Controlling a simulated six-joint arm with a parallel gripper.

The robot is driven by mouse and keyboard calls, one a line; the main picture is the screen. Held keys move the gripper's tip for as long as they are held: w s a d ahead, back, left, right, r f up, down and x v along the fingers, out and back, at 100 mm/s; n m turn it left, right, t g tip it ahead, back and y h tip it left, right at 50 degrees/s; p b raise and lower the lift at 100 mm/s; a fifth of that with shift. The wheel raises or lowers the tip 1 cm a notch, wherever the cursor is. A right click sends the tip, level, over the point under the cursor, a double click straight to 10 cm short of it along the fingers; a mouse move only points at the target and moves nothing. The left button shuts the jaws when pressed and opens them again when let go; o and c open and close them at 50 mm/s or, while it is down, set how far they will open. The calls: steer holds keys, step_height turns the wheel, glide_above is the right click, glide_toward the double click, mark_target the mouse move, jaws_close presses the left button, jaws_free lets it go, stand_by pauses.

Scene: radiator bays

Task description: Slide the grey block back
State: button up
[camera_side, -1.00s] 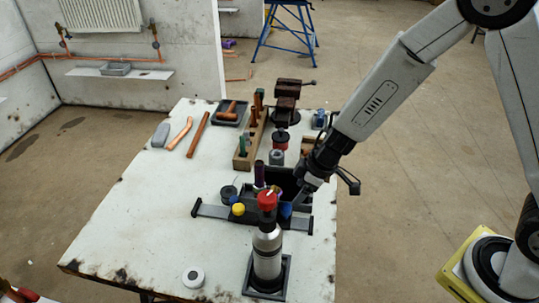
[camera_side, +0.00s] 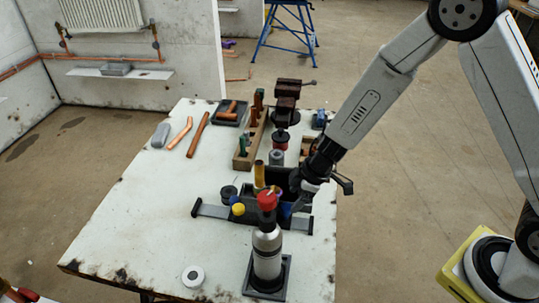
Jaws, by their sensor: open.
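A dark tray with a long grey bar (camera_side: 212,210) across its front stands mid-table; the bar's right end also shows. I cannot tell for sure which piece is the grey block; a small rounded grey block (camera_side: 160,135) lies alone at the table's far left. My gripper (camera_side: 298,208) is open, pointing down at the right part of the tray, near a blue piece. Its fingers and the arm partly hide the tray's right side, and any contact there is unclear.
A red-topped silver canister (camera_side: 267,252) stands in front of the tray. Behind are a wooden tool rack (camera_side: 244,152), a vise (camera_side: 287,97) and copper pipes (camera_side: 198,135). The table's left-middle is clear.

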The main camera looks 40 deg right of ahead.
mark_target(288, 206)
steer(key=shift+x, duration=2.3)
steer(key=shift+c, duration=0.2)
jaws_close()
steer(key=shift+r, duration=0.1)
